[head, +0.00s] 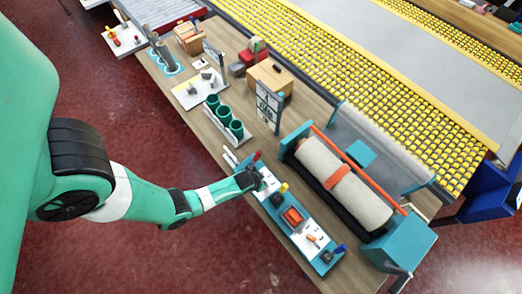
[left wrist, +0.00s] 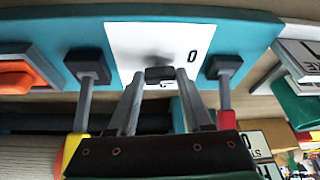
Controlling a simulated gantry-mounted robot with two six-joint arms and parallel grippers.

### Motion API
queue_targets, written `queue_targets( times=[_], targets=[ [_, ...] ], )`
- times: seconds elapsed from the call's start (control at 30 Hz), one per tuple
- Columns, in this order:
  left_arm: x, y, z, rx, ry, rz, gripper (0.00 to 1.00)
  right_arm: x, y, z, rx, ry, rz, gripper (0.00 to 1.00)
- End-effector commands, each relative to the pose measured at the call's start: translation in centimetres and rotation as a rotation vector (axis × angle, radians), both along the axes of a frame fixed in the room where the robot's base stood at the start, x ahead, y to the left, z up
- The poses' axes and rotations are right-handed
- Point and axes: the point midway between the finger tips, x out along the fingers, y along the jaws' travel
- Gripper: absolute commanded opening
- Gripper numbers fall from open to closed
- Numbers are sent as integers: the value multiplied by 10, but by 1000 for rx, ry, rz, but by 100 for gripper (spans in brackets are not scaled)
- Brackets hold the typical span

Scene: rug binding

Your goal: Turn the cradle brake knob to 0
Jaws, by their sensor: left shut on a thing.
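The cradle brake knob (left wrist: 160,74) is a small dark knob on a white plate (left wrist: 125,45) marked with a 0. The plate sits on the teal control panel (head: 325,262), and it also shows in the head view (head: 268,181). My left gripper (left wrist: 158,92) is shut on the knob, one grey finger on each side of it. In the head view the left gripper (head: 251,181) covers the knob. A second mark below the knob is mostly hidden, and I cannot tell where the knob points. My right gripper is not in view.
A red-ended lever (head: 257,156) and a yellow-ended lever (head: 284,187) stand close on either side of the left gripper. An orange rocker (head: 292,216) lies farther along the panel. The rug roll (head: 345,185) lies behind in its cradle.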

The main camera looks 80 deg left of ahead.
Motion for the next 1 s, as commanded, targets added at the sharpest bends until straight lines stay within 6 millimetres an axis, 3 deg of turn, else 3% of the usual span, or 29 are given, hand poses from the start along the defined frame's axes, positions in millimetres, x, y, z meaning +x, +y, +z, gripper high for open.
queue_targets(
  times=[0.4,0.93,0.97,1.0],
  targets=[
    [1,-2,-1,-2,2,209,0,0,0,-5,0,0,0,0],
    [1,-2,-1,-5,1,242,0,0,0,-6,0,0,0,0],
    [1,-2,-1,-5,1,242,52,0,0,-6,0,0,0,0],
    [1,-2,-1,-5,1,242,59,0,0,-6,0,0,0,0]
  ],
)
